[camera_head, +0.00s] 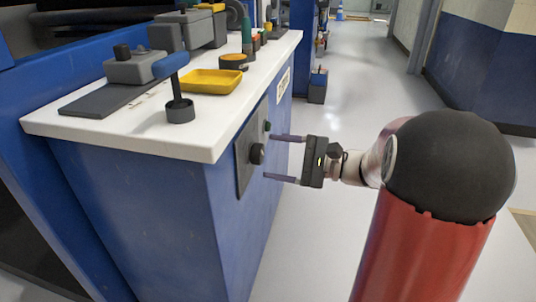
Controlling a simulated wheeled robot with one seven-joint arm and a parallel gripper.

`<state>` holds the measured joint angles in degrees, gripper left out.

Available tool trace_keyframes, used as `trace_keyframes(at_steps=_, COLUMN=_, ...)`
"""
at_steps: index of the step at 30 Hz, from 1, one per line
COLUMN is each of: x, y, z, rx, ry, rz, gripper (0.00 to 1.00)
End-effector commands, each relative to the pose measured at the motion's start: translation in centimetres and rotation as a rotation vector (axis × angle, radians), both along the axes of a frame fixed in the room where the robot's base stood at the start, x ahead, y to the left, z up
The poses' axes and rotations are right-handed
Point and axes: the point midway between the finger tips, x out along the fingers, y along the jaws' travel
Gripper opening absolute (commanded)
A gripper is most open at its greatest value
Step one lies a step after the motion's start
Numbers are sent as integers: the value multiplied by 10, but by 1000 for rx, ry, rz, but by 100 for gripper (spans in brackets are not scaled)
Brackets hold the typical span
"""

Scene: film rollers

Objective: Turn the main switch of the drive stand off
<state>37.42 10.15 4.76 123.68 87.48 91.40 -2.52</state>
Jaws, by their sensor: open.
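The drive stand (160,215) is a blue cabinet with a white top at the left. On its right side face is a dark grey switch plate (244,170). A round black knob (257,154) sticks out of the plate, and a small green button (267,126) sits above and beyond it. My gripper (268,157) comes from the right with its two thin fingers spread apart, pointing at the plate. The knob appears between the finger tips in the picture. I cannot tell whether the fingers touch it. Nothing is held. The knob's pointer marking is too small to read.
On the white top (205,128) are a yellow tray (212,80), a blue-handled lever (178,90) and grey devices (135,67). A white label (283,84) is farther along the side face. A grey box (318,87) stands on the floor beyond. The aisle floor is mostly clear.

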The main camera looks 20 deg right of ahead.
Motion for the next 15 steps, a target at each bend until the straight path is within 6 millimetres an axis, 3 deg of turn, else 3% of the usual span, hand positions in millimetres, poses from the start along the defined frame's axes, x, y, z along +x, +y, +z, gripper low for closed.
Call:
trace_keyframes(at_steps=6, x=-17, y=-32, z=0, rx=0, ry=1, rz=-4, gripper=68)
trace_keyframes(at_steps=15, x=-25, y=-43, z=0, rx=-1, ry=0, rz=-1, gripper=68)
